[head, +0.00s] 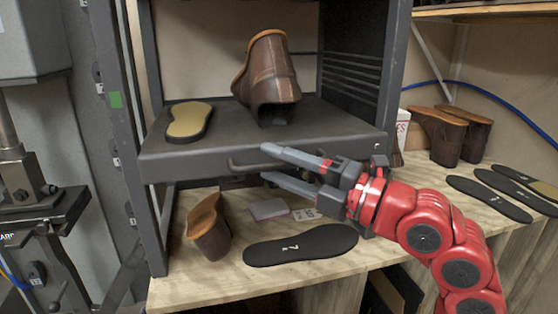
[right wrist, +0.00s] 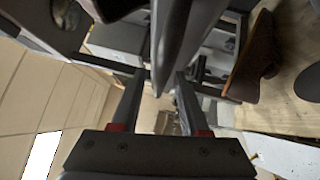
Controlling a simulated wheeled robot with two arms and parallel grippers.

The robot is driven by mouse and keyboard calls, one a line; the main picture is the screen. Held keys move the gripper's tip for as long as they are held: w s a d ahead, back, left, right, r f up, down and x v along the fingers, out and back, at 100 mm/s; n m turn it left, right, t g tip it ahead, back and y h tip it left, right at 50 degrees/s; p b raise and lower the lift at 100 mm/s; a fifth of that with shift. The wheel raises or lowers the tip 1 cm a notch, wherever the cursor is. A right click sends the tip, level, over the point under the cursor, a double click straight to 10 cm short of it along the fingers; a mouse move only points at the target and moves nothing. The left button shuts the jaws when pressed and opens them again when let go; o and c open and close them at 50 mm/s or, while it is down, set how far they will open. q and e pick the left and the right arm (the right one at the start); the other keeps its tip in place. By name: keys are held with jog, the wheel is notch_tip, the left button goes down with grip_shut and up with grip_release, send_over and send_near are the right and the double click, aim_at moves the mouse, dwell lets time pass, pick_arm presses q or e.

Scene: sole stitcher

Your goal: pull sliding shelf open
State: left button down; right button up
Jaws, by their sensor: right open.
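The sliding shelf (head: 225,130) is a dark grey slab inside a dark metal frame, with a bar handle (head: 238,166) on its front edge. A brown boot upper (head: 270,75) and a sole with a tan top (head: 188,121) rest on it. My right gripper (head: 267,162) is open at the handle, coming in from the right, with one finger above the other. In the right wrist view, a dark bar passes between the open fingers (right wrist: 155,80); contact cannot be told. The gripper hides the right part of the handle. My left gripper is out of view.
Below the shelf, a wooden workbench (head: 200,288) holds a brown shoe upper (head: 208,230) and a black sole (head: 300,245). More uppers (head: 450,133) and black soles (head: 490,198) lie to the right. Frame posts (head: 118,120) flank the shelf. A grey machine (head: 35,190) stands left.

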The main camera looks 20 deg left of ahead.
jog(key=shift+c, duration=0.3)
grip_shut()
dwell(1.1)
